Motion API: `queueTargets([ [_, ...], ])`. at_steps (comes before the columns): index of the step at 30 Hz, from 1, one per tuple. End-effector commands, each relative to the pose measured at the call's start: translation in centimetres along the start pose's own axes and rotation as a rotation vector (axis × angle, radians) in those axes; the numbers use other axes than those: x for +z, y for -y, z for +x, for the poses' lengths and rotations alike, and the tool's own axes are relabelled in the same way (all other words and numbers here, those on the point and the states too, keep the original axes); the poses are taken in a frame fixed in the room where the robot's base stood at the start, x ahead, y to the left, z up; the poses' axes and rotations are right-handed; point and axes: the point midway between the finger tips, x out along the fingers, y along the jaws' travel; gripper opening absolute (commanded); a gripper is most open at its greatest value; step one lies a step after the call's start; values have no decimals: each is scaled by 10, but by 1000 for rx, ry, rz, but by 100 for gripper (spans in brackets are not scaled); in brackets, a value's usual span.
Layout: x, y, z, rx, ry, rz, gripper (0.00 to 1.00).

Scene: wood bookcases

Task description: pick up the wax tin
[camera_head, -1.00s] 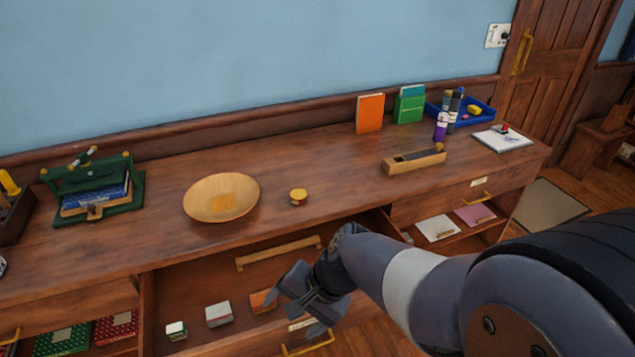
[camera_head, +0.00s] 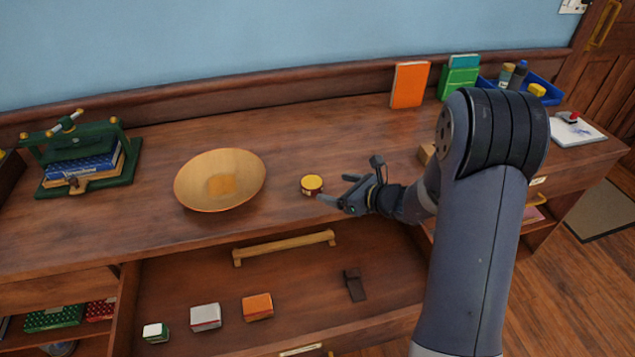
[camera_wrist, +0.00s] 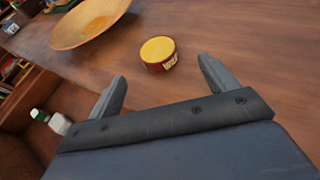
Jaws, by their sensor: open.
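The wax tin (camera_head: 312,184) is a small round tin with a yellow lid and dark red side. It stands upright on the wooden counter, right of the wooden bowl. In the wrist view the tin (camera_wrist: 159,54) lies just beyond the fingertips, roughly between their lines. My gripper (camera_head: 336,191) is open and empty, low over the counter just right of the tin. In the wrist view both fingers of my gripper (camera_wrist: 162,70) show apart, with bare counter between them. Whether a finger touches the tin is not clear; a small gap seems to show.
A wide wooden bowl (camera_head: 220,180) stands close left of the tin. A green book press (camera_head: 82,155) is at far left. An orange book (camera_head: 409,84) stands at the back. Below, an open drawer (camera_head: 200,275) holds small boxes. The counter behind the tin is clear.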

Motion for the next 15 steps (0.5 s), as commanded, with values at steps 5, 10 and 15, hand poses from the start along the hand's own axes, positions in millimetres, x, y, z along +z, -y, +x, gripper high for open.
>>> queueTargets([
  [5,0,-1,24,3,-2,-2,81],
  [10,0,-2,36,3,-1,-2,81],
  [15,0,-5,61,5,-3,-3,81],
])
